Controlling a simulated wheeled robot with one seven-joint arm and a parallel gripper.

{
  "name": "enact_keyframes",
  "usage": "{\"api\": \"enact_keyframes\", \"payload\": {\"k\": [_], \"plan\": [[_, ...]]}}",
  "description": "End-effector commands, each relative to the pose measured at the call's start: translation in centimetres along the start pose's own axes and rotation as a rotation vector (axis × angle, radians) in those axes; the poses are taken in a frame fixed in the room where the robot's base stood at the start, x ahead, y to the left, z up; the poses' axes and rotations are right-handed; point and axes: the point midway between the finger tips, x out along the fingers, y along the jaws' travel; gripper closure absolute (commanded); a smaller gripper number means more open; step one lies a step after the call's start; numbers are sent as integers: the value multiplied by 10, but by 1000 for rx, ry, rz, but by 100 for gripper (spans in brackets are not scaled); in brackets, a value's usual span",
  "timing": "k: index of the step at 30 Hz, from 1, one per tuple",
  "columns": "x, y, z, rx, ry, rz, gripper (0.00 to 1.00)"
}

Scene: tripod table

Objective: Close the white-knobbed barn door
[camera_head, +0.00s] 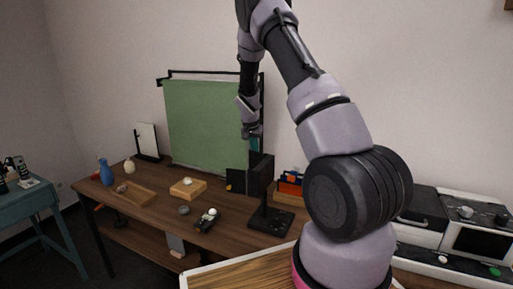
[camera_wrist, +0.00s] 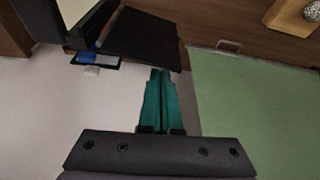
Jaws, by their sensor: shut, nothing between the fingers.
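A black stand-mounted lamp (camera_head: 262,183) with flat panels stands on the wooden table, right of the green backdrop. A dark square flap (camera_head: 237,181) sticks out to its left. In the wrist view, a black flap (camera_wrist: 143,38) lies ahead of my fingers, beside the dark lamp body (camera_wrist: 88,22). My gripper (camera_head: 254,138) is shut and empty above the lamp. Its teal fingers (camera_wrist: 161,78) point toward the flap, apparently apart from it.
The green backdrop (camera_head: 208,125) stands close beside my gripper and fills the right of the wrist view (camera_wrist: 255,110). Wooden blocks, a tray and a blue vase (camera_head: 106,171) are on the table (camera_head: 150,205). Colored boxes (camera_head: 291,184) sit right of the lamp.

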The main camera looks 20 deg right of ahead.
Motion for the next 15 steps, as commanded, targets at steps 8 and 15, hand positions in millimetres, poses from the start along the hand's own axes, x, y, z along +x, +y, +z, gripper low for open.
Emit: {"api": "enact_keyframes", "payload": {"k": [8,15], "plan": [[0,0,0,0,1,0,100],[-1,0,1,-21,1,-8,100]]}}
